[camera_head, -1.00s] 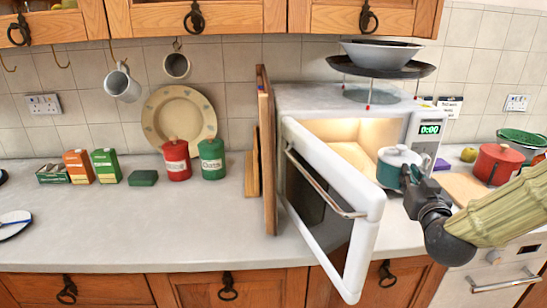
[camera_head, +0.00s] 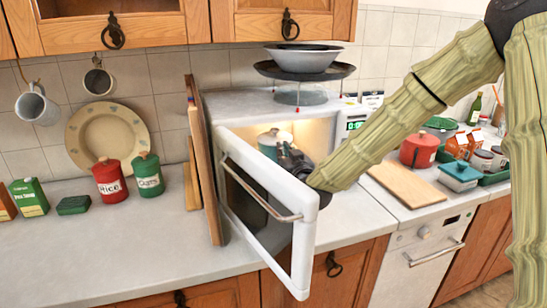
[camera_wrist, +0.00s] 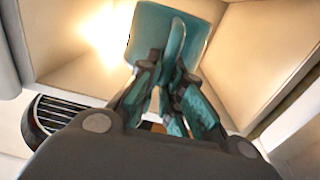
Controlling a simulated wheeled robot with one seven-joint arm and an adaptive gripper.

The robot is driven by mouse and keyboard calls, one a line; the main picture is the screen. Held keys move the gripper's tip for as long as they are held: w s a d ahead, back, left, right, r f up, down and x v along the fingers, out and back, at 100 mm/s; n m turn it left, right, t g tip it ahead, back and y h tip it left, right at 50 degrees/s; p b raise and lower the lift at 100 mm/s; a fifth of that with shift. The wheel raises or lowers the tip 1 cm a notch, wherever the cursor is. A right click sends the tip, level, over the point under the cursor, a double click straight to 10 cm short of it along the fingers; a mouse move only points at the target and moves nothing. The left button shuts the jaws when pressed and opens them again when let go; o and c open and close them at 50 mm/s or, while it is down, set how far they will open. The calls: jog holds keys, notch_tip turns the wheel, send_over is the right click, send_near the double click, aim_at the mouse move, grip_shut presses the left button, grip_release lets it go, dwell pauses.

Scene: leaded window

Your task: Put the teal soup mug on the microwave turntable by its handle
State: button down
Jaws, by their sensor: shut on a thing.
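The teal soup mug (camera_head: 268,149) has a pale lid-like top and appears upright in the mouth of the lit microwave (camera_head: 232,108). My gripper (camera_head: 285,153) is shut on its handle from the front right. In the wrist view the fingers (camera_wrist: 168,75) pinch the upright teal handle (camera_wrist: 176,42), with the teal mug body (camera_wrist: 146,30) just beyond it and the cream cavity walls around. The turntable is not visible, so I cannot tell whether the mug touches it. My arm and the open door hide part of the cavity.
The microwave door (camera_head: 300,235) stands open toward the front, left of my arm. A wooden board (camera_head: 203,165) stands left of the microwave. Bowls (camera_head: 303,60) sit on a rack on top. A red pot (camera_head: 419,151) and a cutting board (camera_head: 404,184) are at right.

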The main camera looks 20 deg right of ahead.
aim_at(274, 139)
jog(key=w+p, duration=0.2)
jog(key=w, duration=0.7)
jog(key=shift+w+a+r, duration=0.1)
jog(key=shift+w+a, duration=0.05)
jog(key=shift+w, duration=0.05)
notch_tip(274, 139, down, 2)
jog(key=shift+s+f, duration=0.1)
jog(key=shift+s, duration=0.05)
jog(key=shift+f+p, duration=0.75)
jog(key=shift+f, duration=1.25)
jog(key=shift+w+f+p, duration=0.2)
jog(key=shift+f+p, duration=0.1)
jog(key=shift+f, duration=0.15)
jog(key=c, duration=1.9)
grip_release()
jog(key=shift+f, duration=0.1)
jog(key=o, duration=0.3)
jog(key=shift+o, duration=0.2)
jog(key=shift+s, duration=0.1)
